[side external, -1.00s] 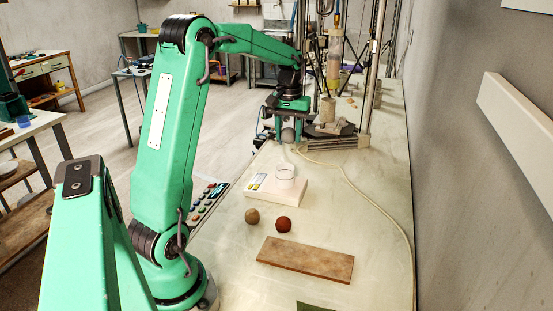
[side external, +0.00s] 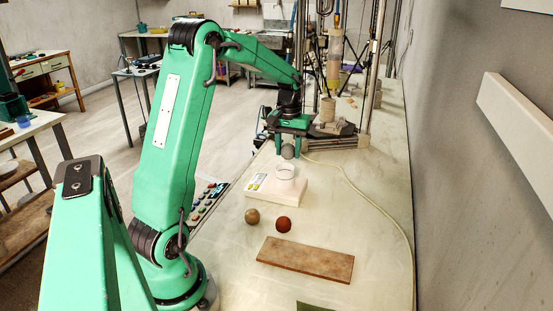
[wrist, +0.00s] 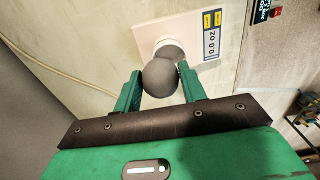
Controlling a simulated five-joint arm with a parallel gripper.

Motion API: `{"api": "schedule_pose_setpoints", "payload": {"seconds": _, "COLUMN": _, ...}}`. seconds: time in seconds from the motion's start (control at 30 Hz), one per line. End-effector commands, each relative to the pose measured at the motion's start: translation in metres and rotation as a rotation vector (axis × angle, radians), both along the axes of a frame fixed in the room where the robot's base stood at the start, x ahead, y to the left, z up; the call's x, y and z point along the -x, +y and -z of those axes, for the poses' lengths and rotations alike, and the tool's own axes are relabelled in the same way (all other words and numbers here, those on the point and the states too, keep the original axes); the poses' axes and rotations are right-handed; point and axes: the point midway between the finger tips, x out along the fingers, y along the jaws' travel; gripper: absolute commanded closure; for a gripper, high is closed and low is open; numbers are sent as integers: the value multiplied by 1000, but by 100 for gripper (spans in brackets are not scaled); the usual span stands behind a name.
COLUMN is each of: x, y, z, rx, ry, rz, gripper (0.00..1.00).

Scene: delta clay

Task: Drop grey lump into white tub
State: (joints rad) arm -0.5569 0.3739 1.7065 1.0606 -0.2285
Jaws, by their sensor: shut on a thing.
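My gripper (side external: 288,150) is shut on the grey lump (side external: 288,151), a round ball held between its two green fingers. The lump also shows in the wrist view (wrist: 161,78), with a finger on each side. The white tub (side external: 285,173) is small and round and stands on a white scale (side external: 275,190). In the side view the lump is just above and behind the tub's rim. In the wrist view the tub (wrist: 160,41) lies beyond the lump, which partly hides it. A dark round patch shows at its mouth; I cannot tell whether it is shadow or contents.
A tan ball (side external: 252,216) and a red-brown ball (side external: 284,225) lie in front of the scale. A brown board (side external: 305,260) lies nearer the camera. A pale hose (side external: 375,200) runs along the right. A metal stand (side external: 370,75) rises behind the gripper.

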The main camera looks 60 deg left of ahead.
Motion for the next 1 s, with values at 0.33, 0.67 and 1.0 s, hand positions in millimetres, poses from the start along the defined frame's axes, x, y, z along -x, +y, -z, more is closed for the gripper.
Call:
{"api": "schedule_pose_setpoints", "payload": {"seconds": 0.33, "x": 0, "y": 0, "z": 7, "rx": 0, "ry": 0, "rz": 0, "gripper": 83}}
{"api": "schedule_pose_setpoints", "payload": {"seconds": 0.67, "x": 0, "y": 0, "z": 7, "rx": 0, "ry": 0, "rz": 0, "gripper": 34}}
{"api": "schedule_pose_setpoints", "payload": {"seconds": 1.0, "x": 0, "y": 0, "z": 3, "rx": 0, "ry": 0, "rz": 0, "gripper": 34}}
